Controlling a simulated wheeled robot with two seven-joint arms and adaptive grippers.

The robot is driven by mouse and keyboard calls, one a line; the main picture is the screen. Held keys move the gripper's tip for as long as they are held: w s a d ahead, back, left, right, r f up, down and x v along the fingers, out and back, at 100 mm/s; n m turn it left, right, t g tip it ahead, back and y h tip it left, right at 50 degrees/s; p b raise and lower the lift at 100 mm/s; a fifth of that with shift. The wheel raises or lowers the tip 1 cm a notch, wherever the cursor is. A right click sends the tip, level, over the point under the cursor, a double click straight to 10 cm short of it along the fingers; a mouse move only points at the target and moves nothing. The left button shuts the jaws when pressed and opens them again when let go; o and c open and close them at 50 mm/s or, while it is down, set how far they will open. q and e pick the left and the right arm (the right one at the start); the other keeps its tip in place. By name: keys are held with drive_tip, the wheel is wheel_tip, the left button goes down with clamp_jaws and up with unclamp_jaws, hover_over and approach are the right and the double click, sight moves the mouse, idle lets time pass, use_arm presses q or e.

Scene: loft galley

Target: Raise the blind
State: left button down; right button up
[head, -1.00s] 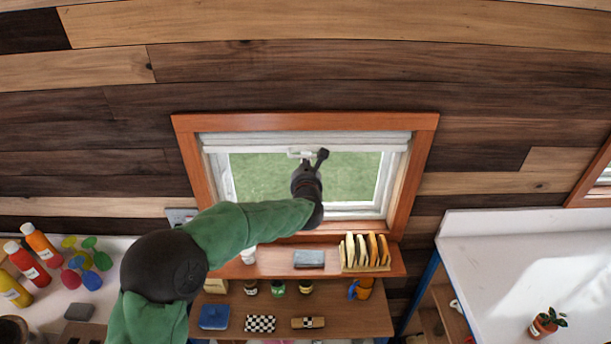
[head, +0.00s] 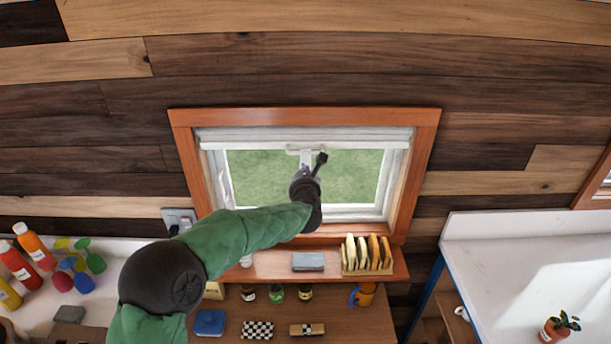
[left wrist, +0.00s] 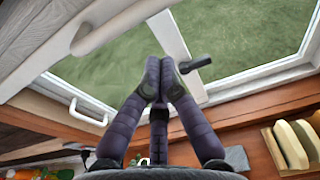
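The white blind (head: 305,135) is bunched in a narrow band at the top of the wood-framed window, leaving most of the glass clear. A small white tab (head: 298,152) shows at its lower edge. My left gripper (head: 312,165) is in front of the window, just below the blind; contact with the tab cannot be made out. In the left wrist view its purple fingers (left wrist: 160,80) come together at the tips, with nothing clearly held between them. A dark knob (left wrist: 195,65) is beside the right fingertip. My right gripper is out of view.
A shelf below the window holds a toast rack (head: 367,255) and a grey block (head: 308,261). Below it are jars and a blue box (head: 210,322). Bottles (head: 35,245) stand left; a white counter (head: 520,260) with a potted plant (head: 558,326) is right.

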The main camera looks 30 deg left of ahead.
use_arm(q)
drive_tip(key=b+v, duration=0.1)
drive_tip(key=v, duration=0.9)
drive_tip(key=shift+f, duration=0.2)
drive_tip(key=d+f+m+g+h+b, duration=0.1)
drive_tip(key=d+f+m+h+b, duration=0.2)
drive_tip(key=f+m, duration=0.7)
drive_tip(key=s+d+f+m+g+h+b, duration=0.1)
drive_tip(key=d+f+m+g+h+b, duration=0.25)
drive_tip(key=f, duration=1.25)
drive_tip(key=d+f+m+h+b, duration=0.1)
drive_tip(key=d+f+m+b, duration=0.1)
drive_tip(key=d+f+m, duration=0.8)
drive_tip(key=s+d+f+m+g+h+b, duration=0.2)
drive_tip(key=s+f+m, duration=0.6)
drive_tip(key=s+f, duration=0.5)
drive_tip(key=s+d+f+m+g+h+b, duration=0.3)
drive_tip(key=s+d+f+m+g+b, duration=0.2)
drive_tip(key=s+f, duration=0.8)
wheel_tip(320, 180, down, 5)
drive_tip(key=d+m+g, duration=0.2)
drive_tip(key=m, duration=0.1)
drive_tip(key=shift+r, duration=0.2)
drive_tip(key=shift+w+a, duration=0.1)
